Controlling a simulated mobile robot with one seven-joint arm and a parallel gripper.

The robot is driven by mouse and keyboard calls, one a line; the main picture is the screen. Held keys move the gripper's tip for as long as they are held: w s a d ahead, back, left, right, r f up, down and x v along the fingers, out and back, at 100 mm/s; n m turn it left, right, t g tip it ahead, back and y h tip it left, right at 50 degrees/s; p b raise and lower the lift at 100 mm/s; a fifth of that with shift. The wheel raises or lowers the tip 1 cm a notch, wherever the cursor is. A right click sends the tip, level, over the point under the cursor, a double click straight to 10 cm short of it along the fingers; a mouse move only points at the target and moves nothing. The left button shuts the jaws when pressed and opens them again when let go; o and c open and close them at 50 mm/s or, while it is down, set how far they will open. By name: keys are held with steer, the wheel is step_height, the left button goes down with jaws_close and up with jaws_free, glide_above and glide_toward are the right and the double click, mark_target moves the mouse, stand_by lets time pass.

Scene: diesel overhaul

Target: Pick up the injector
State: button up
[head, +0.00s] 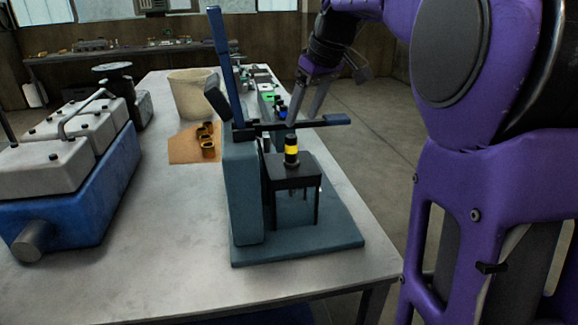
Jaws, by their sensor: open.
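An upright black cylinder with a yellow band (291,151), which looks like the injector, stands on the small black stand (290,172) of the blue-grey bench device (242,195). A dark lever bar (320,122) crosses above it, close to its top. My gripper (304,115) hangs from the purple arm at upper centre, its grey fingers pointing down, spread apart and empty. The fingertips show just above the lever bar in the picture, partly overlapped by it. How far they are from the cylinder in depth I cannot tell.
A blue engine block with pale covers (75,180) fills the table's left. A beige bin (192,95) and brass-coloured parts on an orange mat (178,150) lie behind the device. Small coloured parts (270,97) lie farther back. The table (170,265) is clear in front.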

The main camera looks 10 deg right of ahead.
mark_target(294, 137)
steer(key=x, duration=0.3)
steer(key=shift+w+f, duration=0.1)
steer(key=shift+f, duration=0.15)
steer(key=x, duration=0.1)
steer(key=b+x, duration=0.1)
steer(key=x, duration=0.2)
steer(key=shift+s+a+f+b, duration=0.25)
steer(key=shift+a+f+b, duration=0.1)
steer(key=shift+f, duration=0.1)
steer(key=shift+w+f, duration=0.15)
steer(key=shift+f, duration=0.15)
steer(key=shift+c, duration=0.2)
jaws_close()
steer(key=shift+r, duration=0.1)
